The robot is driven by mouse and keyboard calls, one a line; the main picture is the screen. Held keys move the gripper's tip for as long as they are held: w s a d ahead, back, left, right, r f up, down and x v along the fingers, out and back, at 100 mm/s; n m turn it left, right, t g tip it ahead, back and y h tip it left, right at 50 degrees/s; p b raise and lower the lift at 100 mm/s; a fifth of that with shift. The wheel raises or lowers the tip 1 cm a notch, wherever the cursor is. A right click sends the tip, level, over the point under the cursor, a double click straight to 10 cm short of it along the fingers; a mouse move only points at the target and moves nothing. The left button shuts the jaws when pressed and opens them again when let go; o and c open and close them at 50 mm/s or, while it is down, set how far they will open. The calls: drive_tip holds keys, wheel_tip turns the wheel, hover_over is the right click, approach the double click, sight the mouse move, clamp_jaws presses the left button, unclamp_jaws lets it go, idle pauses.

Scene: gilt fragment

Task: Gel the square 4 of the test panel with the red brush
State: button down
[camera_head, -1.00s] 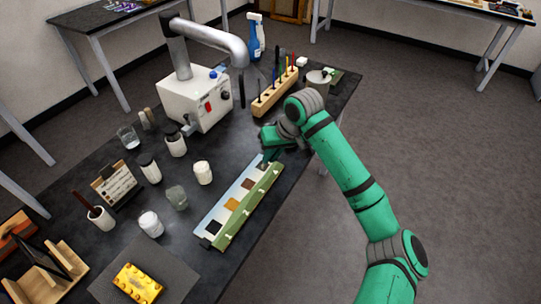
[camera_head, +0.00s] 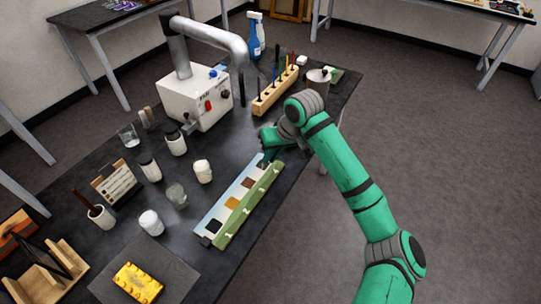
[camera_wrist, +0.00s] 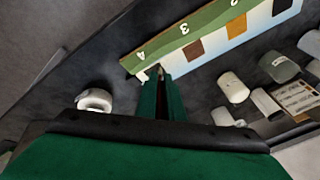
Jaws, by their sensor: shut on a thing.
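The test panel (camera_head: 225,224) lies on the dark bench, a green numbered strip beside a pale strip with black, orange and brown squares. It also shows in the wrist view (camera_wrist: 212,22), where the number 4 marks its end. My gripper (camera_head: 268,157) is low over that far end of the panel. In the wrist view my gripper (camera_wrist: 162,88) is shut on a thin brush (camera_wrist: 160,72), whose tip is at square 4. The brush's colour is hidden, and I cannot tell whether the tip touches. Square 4 is partly covered by the fingers.
A wooden rack (camera_head: 267,106) of coloured brushes stands beyond the panel, with a lidded metal pot (camera_head: 318,84) beside it. A white machine with a pipe (camera_head: 195,103) stands at the back left. Several jars, including a white one (camera_head: 203,172), stand left of the panel.

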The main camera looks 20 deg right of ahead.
idle(0.4)
drive_tip(key=shift+w+d+f, duration=0.1)
drive_tip(key=shift+w+d, duration=0.7)
drive_tip(key=shift+d, duration=0.2)
drive_tip(key=shift+s+a, duration=0.8)
drive_tip(key=shift+a, duration=0.2)
drive_tip(key=shift+w+d, duration=0.1)
drive_tip(key=shift+w+d, duration=0.65)
drive_tip(key=shift+d, duration=0.25)
drive_tip(key=shift+a, duration=0.1)
drive_tip(key=shift+s+a, duration=0.8)
drive_tip(key=shift+a, duration=0.1)
drive_tip(key=shift+w+d, duration=0.1)
drive_tip(key=shift+w+d, duration=0.7)
drive_tip(key=shift+d, duration=0.2)
